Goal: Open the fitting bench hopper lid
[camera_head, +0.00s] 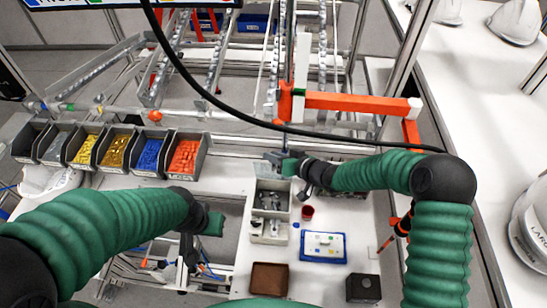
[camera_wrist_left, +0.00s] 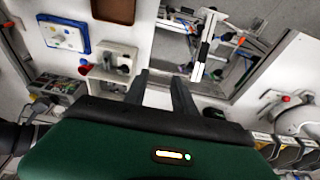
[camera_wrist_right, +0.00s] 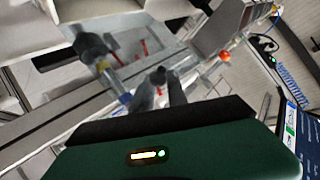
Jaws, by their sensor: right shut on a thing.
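The light grey hopper (camera_head: 256,204) stands on the white fitting bench, left of its middle, with metal parts visible inside. Its lid is hard to make out. My right gripper (camera_head: 286,165) is at the hopper's far end. In the right wrist view its fingers (camera_wrist_right: 160,78) are close together on a small dark grey part, which looks like the lid's handle; the fingers hide most of it. My left gripper (camera_head: 202,236) hangs left of the hopper, over the bench cut-out. In the left wrist view its fingers (camera_wrist_left: 160,80) are apart with nothing between them.
A row of part bins (camera_head: 118,150) stands at the back left. A red cup (camera_head: 307,212), a blue-edged tray (camera_head: 323,262), a brown tray (camera_head: 269,278) and a black box (camera_head: 363,287) lie near the hopper. An orange bar (camera_head: 355,102) and a black cable (camera_head: 225,105) cross behind.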

